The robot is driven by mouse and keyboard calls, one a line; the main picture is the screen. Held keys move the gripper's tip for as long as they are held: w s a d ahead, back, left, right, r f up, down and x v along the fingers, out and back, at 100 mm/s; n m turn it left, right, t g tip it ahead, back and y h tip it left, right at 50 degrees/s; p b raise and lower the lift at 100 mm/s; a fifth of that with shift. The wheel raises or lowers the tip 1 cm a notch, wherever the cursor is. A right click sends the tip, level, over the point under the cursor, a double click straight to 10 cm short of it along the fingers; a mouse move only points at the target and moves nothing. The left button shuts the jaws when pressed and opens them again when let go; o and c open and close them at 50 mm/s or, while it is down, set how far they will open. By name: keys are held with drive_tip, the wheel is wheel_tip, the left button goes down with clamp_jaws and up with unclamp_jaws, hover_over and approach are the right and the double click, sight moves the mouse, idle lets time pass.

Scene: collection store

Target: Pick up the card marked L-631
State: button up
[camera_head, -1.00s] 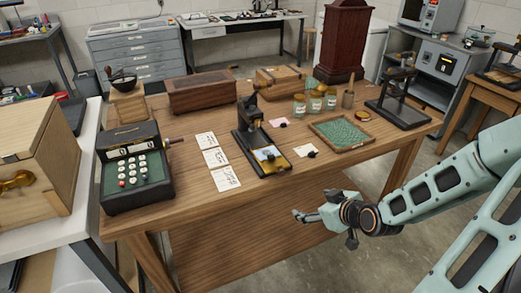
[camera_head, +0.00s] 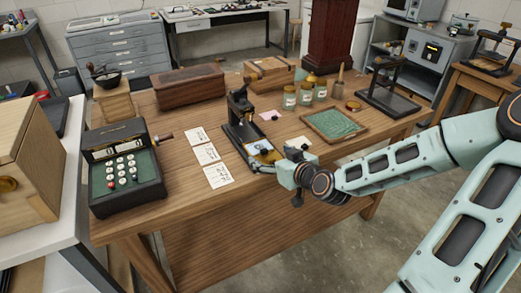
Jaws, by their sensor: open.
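Three white cards with dark marks lie in a row on the wooden table: a far card (camera_head: 196,136), a middle card (camera_head: 206,153) and a near card (camera_head: 218,174). Their lettering is too small to read, so I cannot tell which is L-631. Another white card (camera_head: 299,142) lies right of the small press, with a dark object on it, and a pink card (camera_head: 269,115) lies farther back.
A cash register (camera_head: 124,172) stands left of the cards. A green-lined tray (camera_head: 334,123), glass jars (camera_head: 305,94) and a dark wooden box (camera_head: 191,88) stand farther back.

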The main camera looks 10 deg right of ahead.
sight(266, 155)
drive_tip(key=x, duration=0.5)
drive_tip(key=shift+w+d+r, duration=0.1)
drive_tip(key=shift+w+d, duration=0.1)
drive_tip(key=shift+d, duration=0.1)
drive_tip(key=shift+c, duration=0.2)
drive_tip(key=c, duration=0.9)
drive_tip(key=shift+r, duration=0.2)
